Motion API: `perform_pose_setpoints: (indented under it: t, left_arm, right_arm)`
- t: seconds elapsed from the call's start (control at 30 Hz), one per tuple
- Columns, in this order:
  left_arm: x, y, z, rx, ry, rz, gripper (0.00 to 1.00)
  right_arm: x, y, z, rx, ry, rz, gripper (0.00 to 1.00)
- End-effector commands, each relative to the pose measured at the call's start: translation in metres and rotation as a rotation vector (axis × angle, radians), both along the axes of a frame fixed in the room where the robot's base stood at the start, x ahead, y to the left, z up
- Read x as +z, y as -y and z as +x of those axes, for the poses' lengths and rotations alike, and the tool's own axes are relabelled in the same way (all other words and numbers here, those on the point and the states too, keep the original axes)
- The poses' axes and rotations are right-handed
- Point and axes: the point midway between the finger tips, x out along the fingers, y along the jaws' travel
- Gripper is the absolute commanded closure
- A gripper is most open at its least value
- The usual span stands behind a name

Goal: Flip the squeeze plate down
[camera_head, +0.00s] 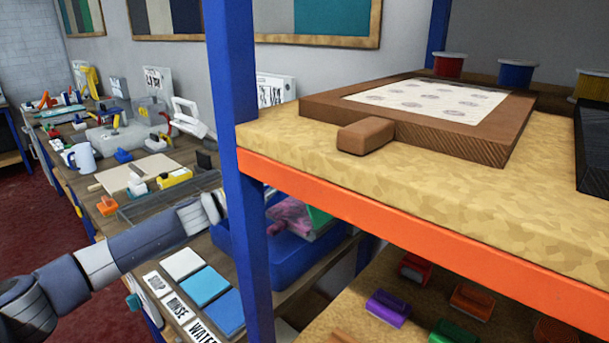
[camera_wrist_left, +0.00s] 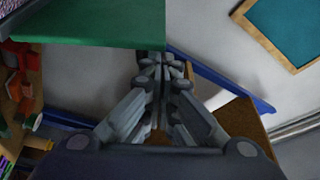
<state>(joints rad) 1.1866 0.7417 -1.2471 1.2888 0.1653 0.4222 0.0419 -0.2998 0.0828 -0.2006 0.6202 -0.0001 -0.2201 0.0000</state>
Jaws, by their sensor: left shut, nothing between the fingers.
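A green plate (camera_head: 319,220), which looks like the squeeze plate, shows in small part above a blue tub (camera_head: 292,283), behind the blue shelf post. In the left wrist view a flat green panel (camera_wrist_left: 95,28) fills the upper left, apparently the same plate. My left arm reaches in from the left in the head view, and its gripper is hidden behind the post. In the wrist view my left gripper (camera_wrist_left: 158,62) is shut and empty, with its tips near the panel's right edge; I cannot tell whether they touch. My right gripper is not in view.
A blue post (camera_head: 245,170) and an orange-edged shelf (camera_head: 400,218) stand close in front. A brown framed board (camera_head: 420,107) lies on the shelf. Pink material (camera_head: 288,214) lies in the tub. Blue and white tiles (camera_head: 208,285) lie beside it. A cluttered bench runs behind.

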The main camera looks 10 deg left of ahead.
Motion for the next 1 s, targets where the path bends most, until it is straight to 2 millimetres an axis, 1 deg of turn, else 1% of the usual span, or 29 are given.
perform_pose_setpoints:
  t: [0.03,0.2,0.5,0.8,1.0]
  left_arm:
    - [-0.006,-0.008,0.005,0.006,-0.028,-0.037,1.0]
    - [-0.017,-0.026,0.018,0.005,-0.117,-0.172,1.0]
    - [-0.039,-0.051,0.034,0.004,-0.246,-0.366,1.0]
    - [-0.053,-0.063,0.042,0.003,-0.321,-0.478,1.0]
    - [-0.056,-0.065,0.044,0.001,-0.341,-0.506,1.0]
  right_arm:
    - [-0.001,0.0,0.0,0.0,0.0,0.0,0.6]
    - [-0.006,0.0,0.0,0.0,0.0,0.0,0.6]
    - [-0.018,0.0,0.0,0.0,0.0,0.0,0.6]
    - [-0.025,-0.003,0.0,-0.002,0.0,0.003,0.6]
    - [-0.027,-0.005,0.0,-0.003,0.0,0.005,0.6]
